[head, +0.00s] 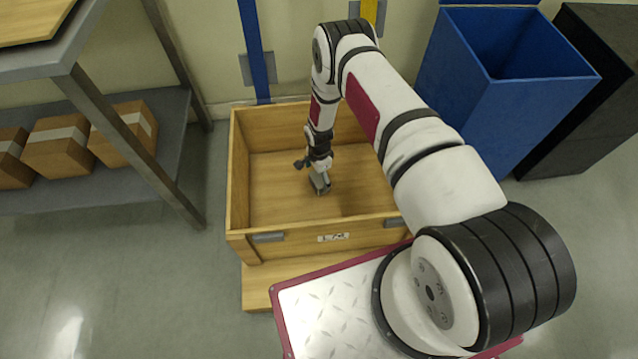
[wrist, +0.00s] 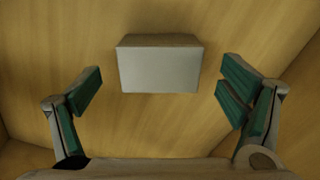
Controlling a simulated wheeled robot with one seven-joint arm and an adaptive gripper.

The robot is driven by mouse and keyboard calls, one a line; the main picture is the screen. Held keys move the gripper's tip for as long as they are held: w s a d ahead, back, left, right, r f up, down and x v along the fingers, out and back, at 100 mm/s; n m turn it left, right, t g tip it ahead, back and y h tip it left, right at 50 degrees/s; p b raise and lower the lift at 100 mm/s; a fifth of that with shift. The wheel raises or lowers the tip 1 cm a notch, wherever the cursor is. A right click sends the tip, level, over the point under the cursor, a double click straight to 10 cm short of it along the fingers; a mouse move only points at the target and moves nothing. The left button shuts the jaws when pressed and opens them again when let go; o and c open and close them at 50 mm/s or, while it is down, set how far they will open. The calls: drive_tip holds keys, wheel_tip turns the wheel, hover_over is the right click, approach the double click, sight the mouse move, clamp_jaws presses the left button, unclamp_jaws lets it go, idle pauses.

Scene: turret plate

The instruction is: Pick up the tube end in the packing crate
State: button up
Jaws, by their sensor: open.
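In the wrist view a plain grey block-like piece (wrist: 158,68), which I take as the tube end, lies on the crate's wooden floor. The piece sits slightly ahead of the fingertips. In the head view my gripper (head: 319,181) is low inside the crate; it largely hides what is beneath it.
The crate's walls stand around my gripper, with bare floor on both sides. A blue bin (head: 490,100) and a black bin (head: 590,110) stand right of the crate. A grey shelf (head: 165,110) with several cardboard boxes (head: 62,145) is at the left.

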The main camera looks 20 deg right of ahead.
wheel_tip(320, 180, down, 3)
drive_tip(key=shift+r+b, duration=0.1)
drive_tip(key=shift+b, duration=0.3)
drive_tip(key=c, duration=1.6)
drive_tip(key=shift+r, duration=0.1)
drive_tip(key=shift+c, duration=0.2)
